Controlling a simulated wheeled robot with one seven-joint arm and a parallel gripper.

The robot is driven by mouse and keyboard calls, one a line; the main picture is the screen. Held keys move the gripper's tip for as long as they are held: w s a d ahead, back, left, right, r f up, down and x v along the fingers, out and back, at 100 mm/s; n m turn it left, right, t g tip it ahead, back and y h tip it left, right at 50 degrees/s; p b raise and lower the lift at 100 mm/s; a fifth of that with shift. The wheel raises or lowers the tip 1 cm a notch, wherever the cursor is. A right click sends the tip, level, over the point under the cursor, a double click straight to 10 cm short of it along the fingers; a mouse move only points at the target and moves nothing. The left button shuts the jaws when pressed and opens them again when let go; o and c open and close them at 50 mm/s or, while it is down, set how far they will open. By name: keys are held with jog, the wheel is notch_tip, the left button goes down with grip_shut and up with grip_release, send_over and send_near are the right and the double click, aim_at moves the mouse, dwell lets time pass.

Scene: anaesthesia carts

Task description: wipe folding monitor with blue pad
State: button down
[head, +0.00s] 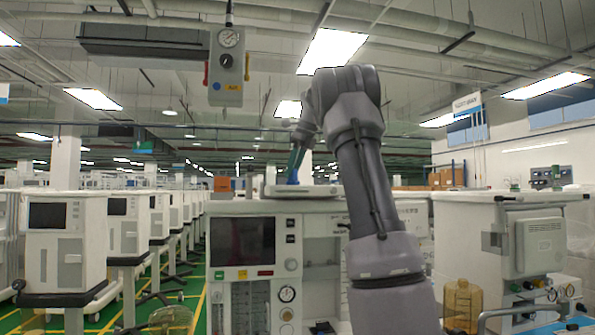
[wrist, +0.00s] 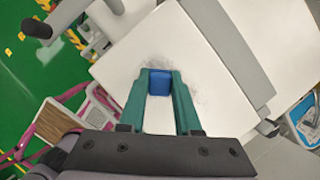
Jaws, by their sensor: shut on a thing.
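The folding monitor (head: 315,191) lies as a flat white panel on top of the cart in the middle of the head view. In the wrist view its broad white back (wrist: 125,68) fills the middle, with grey smudges around the pad. My gripper (head: 294,168) is above it, pointing down. In the wrist view its green fingers (wrist: 161,84) are shut on the blue pad (wrist: 160,80). The pad is at or just above the white panel; I cannot tell whether it touches. The panel's part under the pad and fingers is hidden.
The cart has a dark screen (head: 241,241) on its front and an orange box (head: 222,183) on top at left. Another cart (head: 510,225) stands at right. A gauge unit (head: 226,67) hangs overhead. Rows of carts stand at left, with a green floor aisle between.

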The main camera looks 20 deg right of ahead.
jog(key=shift+w+a, duration=0.2)
jog(key=shift+a, duration=0.55)
jog(key=shift+w+a, duration=0.15)
jog(key=shift+a, duration=0.6)
jog(key=shift+w+d, duration=0.1)
jog(key=shift+w, duration=0.35)
jog(key=shift+s+d, duration=0.35)
jog(key=shift+d, duration=1.55)
jog(key=shift+s+d, duration=0.4)
jog(key=shift+d, duration=1.5)
jog(key=shift+s+d, duration=0.35)
jog(key=shift+d, duration=1.55)
notch_tip(320, 180, up, 6)
jog(key=shift+r, duration=0.1)
jog(key=shift+r, duration=1.5)
